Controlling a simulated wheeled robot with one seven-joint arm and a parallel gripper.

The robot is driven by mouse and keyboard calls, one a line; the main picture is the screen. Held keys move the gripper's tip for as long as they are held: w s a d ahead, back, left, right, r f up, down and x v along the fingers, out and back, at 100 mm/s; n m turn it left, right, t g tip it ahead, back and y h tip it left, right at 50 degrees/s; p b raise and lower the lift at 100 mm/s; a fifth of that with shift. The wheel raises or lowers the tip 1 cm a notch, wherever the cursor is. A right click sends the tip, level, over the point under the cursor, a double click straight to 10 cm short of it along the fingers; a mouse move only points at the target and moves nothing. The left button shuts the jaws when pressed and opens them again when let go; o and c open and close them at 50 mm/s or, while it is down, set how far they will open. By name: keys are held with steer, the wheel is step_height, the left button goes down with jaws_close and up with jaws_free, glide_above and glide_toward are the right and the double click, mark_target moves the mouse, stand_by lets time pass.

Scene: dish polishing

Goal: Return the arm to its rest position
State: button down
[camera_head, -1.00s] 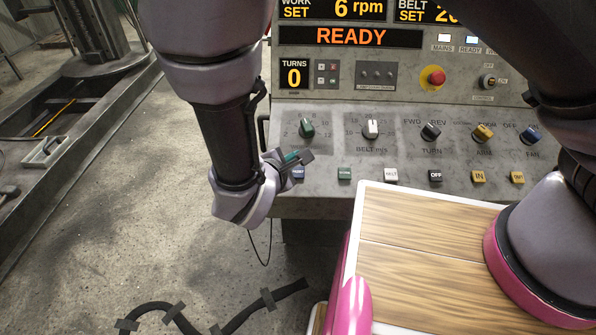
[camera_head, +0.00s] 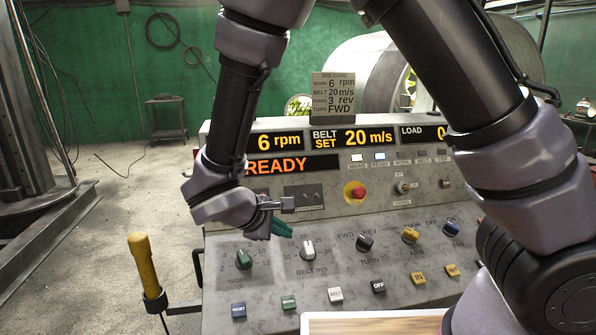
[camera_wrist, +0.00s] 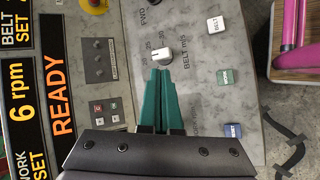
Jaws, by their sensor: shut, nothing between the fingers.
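My gripper (camera_head: 281,228) is shut and empty, its green fingers in front of the control panel (camera_head: 222,284). In the wrist view the closed green fingers (camera_wrist: 160,88) point toward the white belt speed knob (camera_wrist: 161,54); whether they touch it cannot be told. In the head view that knob (camera_head: 307,250) is to the right of the fingers, and the green work knob (camera_head: 243,259) is to their lower left. My arm is bent, coming down from the top of the view. The display (camera_head: 288,166) reads READY, 6 rpm and 20 m/s; the gripper wrist hides the turns counter.
A red stop button (camera_head: 356,193) stands on the upper panel. A job card (camera_head: 333,92) stands on top. A yellow-handled lever (camera_head: 145,265) is at the panel's left. A large drum (camera_head: 370,75) is behind. Open floor (camera_head: 100,240) lies to the left.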

steer(key=w+d+r+m+g+y, duration=0.3)
steer(key=d+r+m+g, duration=0.2)
steer(key=d+r+m, duration=0.75)
steer(key=s+d+r+m+t+y, duration=0.2)
steer(key=s+d+r+m, duration=0.1)
steer(key=d+r, duration=0.4)
steer(key=s+d+r+m+t+y, duration=0.2)
steer(key=s+d+r+m, duration=0.2)
steer(key=d+r, duration=0.4)
steer(key=shift+d+r+t+y, duration=0.3)
steer(key=shift+d, duration=0.15)
steer(key=shift+w, duration=0.1)
stand_by(0.4)
